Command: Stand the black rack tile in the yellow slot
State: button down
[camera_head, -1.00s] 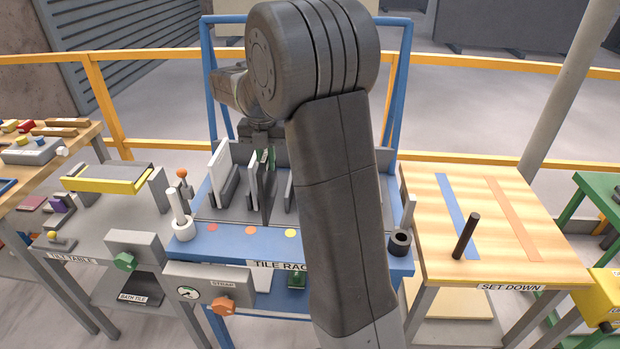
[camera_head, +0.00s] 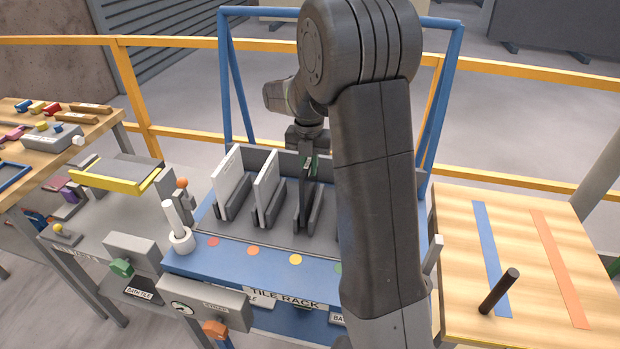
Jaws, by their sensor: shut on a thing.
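The black tile (camera_head: 304,192) is upright and edge-on in the camera view, at the third slot of the blue tile rack (camera_head: 240,252). The yellow dot (camera_head: 295,259) on the rack's front edge marks that slot. My gripper (camera_head: 310,162) is shut on the tile's top edge, from above. The tile's lower edge is among the dark slot walls (camera_head: 315,213); I cannot tell whether it rests on the slot floor. My arm hides the rack's right part.
A white post (camera_head: 174,222) rises at the rack's front left corner. The wooden set-down table (camera_head: 520,245) is at the right, with a dark peg (camera_head: 499,291).

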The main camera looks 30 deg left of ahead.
jog(key=shift+f, duration=1.8)
jog(key=shift+f, duration=0.2)
jog(key=c, duration=1.5)
grip_release()
jog(key=shift+o, duration=0.2)
jog(key=shift+r, duration=0.1)
notch_tip(320, 180, up, 12)
jog(key=shift+r, duration=0.1)
